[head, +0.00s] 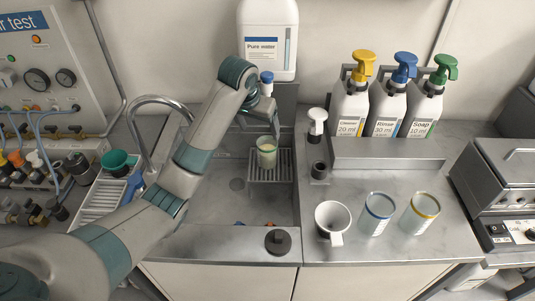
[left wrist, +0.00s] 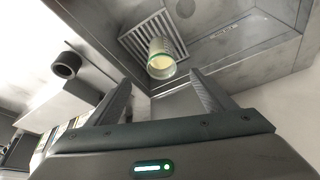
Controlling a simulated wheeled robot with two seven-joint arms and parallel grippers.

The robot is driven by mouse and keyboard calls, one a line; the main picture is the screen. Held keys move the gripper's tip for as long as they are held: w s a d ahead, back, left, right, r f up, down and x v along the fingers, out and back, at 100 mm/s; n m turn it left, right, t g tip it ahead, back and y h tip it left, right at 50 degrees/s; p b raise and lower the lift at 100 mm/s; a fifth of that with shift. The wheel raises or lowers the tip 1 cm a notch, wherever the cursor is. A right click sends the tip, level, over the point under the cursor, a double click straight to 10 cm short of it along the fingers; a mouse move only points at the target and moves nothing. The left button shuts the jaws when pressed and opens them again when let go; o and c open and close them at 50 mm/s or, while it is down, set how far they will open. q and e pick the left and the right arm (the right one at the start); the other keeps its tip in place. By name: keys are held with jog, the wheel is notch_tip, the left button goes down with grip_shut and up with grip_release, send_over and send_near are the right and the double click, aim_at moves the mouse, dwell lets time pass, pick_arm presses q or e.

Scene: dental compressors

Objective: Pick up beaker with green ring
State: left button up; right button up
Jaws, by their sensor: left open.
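The beaker with the green ring (head: 266,152) stands upright on a slatted rack in the sink, with pale yellowish contents. It also shows in the left wrist view (left wrist: 161,62), beyond and between my fingertips. My left gripper (head: 272,120) is just above and behind the beaker in the head view, partly hidden by its own wrist. In the left wrist view its two fingers (left wrist: 160,90) are spread apart with nothing between them, and the beaker looks apart from them. My right gripper is not in view.
The rack (head: 270,178) sits in the metal sink. A curved faucet (head: 150,105) stands at left. The pure water container (head: 268,55) is behind. On the right counter are a white mug (head: 332,218), a blue-ringed beaker (head: 376,216), a yellow-ringed beaker (head: 419,214) and pump bottles (head: 385,108).

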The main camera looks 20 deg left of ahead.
aim_at(267, 151)
pick_arm(q)
jog(key=p+x, duration=0.2)
jog(key=x, duration=1)
jog(key=shift+f, duration=0.2)
jog(key=shift+p, duration=0.3)
jog(key=shift+w+f+p, duration=0.3)
jog(key=shift+f, duration=0.3)
jog(key=shift+p+x, duration=0.4)
jog(key=shift+x, duration=1.55)
jog(key=c, duration=1.4)
jog(key=shift+r, duration=0.1)
